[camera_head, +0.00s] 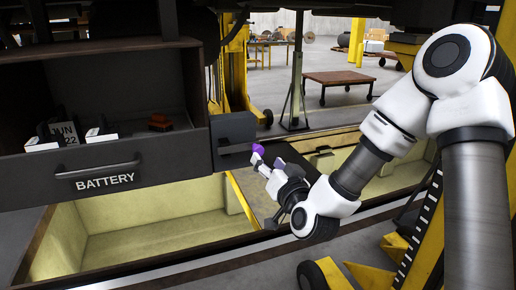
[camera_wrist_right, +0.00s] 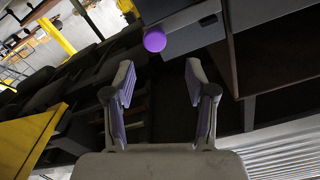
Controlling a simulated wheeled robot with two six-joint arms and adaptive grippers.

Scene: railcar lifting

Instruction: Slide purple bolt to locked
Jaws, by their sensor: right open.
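The purple bolt (camera_head: 258,149) shows as a small round purple end beside the dark latch block (camera_head: 232,128) at the right end of the battery drawer. In the right wrist view the purple bolt end (camera_wrist_right: 155,41) is above and ahead of the space between my fingers. My right gripper (camera_head: 264,165) is just below the bolt in the head view, its fingertips close to it. In the right wrist view my right gripper (camera_wrist_right: 158,80) is open, with nothing between its fingers. My left gripper is not in view.
The open battery drawer (camera_head: 105,178) holds a few small items. Pale yellow bins (camera_head: 150,215) lie below it. A yellow stand (camera_head: 238,75) and a grey jack stand (camera_head: 296,85) are behind. A brown cart (camera_head: 338,78) stands farther back.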

